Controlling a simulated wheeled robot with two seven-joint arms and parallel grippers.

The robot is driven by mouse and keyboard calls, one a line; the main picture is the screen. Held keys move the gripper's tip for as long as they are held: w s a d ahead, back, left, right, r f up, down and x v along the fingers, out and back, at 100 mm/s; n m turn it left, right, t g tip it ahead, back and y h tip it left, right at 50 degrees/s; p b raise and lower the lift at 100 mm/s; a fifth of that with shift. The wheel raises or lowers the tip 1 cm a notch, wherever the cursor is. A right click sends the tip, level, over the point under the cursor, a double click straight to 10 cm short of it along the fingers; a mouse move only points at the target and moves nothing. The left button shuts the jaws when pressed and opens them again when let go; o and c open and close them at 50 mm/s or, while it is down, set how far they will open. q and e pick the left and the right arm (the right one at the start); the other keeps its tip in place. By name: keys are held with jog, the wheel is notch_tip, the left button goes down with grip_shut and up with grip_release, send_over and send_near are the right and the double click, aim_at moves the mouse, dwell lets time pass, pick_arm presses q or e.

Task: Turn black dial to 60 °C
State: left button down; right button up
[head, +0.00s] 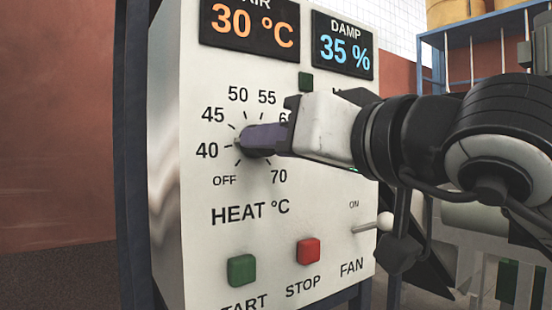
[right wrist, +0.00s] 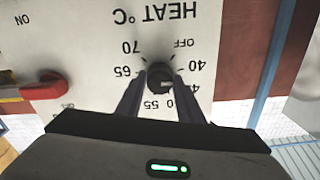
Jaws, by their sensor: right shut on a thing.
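The black dial (right wrist: 159,75) sits on the white panel (head: 175,200) inside a ring of numbers above the label HEAT °C. In the right wrist view the panel appears upside down. A small pale mark on the dial seems to face the 40 side, but its exact reading is unclear. My right gripper (right wrist: 161,84) is shut on the dial, with a dark finger on each side of it. In the head view the right gripper (head: 252,140) comes in from the right and hides most of the dial and the 60 and 65 marks. My left gripper is not in view.
Displays above read 30 °C (head: 250,28) and DAMP 35 % (head: 343,45). Below are a green START button (head: 242,270), a red STOP button (head: 308,251) and a FAN toggle (head: 384,221). A red handle (right wrist: 40,88) shows beside the dial in the right wrist view.

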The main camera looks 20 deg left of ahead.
pick_arm(q)
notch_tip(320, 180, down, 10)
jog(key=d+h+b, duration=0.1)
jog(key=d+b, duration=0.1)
jog(key=b, duration=1.4)
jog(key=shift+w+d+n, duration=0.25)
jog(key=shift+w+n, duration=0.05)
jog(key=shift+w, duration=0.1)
pick_arm(e)
jog(key=m, duration=2.9)
jog(key=shift+r, duration=0.2)
